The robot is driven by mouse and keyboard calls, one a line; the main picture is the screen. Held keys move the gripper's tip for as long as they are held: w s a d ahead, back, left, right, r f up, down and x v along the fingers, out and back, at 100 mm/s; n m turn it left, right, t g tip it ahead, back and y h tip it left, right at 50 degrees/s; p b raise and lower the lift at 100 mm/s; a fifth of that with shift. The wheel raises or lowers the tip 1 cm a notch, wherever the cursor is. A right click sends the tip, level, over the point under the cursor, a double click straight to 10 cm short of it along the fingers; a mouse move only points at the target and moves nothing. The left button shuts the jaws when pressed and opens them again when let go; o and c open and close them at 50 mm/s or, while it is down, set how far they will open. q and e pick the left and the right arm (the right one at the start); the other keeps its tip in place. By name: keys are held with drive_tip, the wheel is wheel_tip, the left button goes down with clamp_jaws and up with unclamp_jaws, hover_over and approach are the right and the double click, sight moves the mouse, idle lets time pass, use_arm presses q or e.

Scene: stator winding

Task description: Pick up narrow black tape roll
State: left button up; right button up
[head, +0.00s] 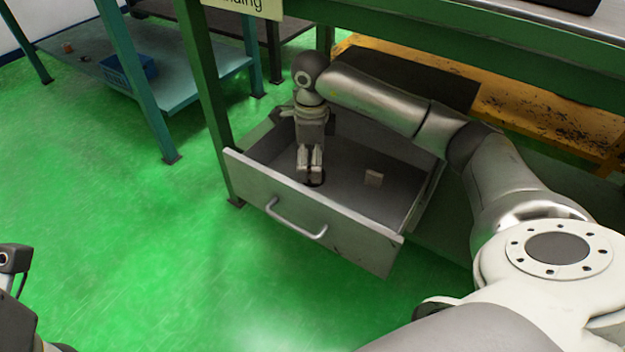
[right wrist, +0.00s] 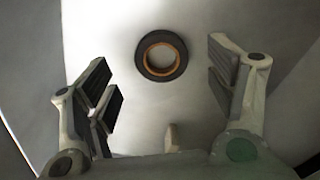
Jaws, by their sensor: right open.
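The narrow black tape roll (right wrist: 142,62) lies flat in the drawer, a black ring with an orange-brown inner rim. In the right wrist view it is ahead of the open fingers, towards the right finger, with clear space on both sides. In the head view only a dark edge of the roll (head: 317,184) shows below the fingertips. My right gripper (head: 311,168) points down into the drawer, open and empty; it also shows in the right wrist view (right wrist: 168,88). Part of my left arm shows at the lower left edge; its fingers cannot be made out.
The grey drawer (head: 310,232) is pulled out, its front wall and handle facing me. A small pale block (head: 374,178) lies in it, right of the gripper. The green bench frame (head: 212,100) stands close behind and left. Open green floor lies to the left.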

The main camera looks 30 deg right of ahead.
wheel_tip(320, 180, down, 4)
drive_tip(key=shift+r+b, duration=0.25)
drive_tip(key=shift+b, duration=0.5)
drive_tip(key=shift+c, duration=0.4)
drive_tip(key=c, duration=1)
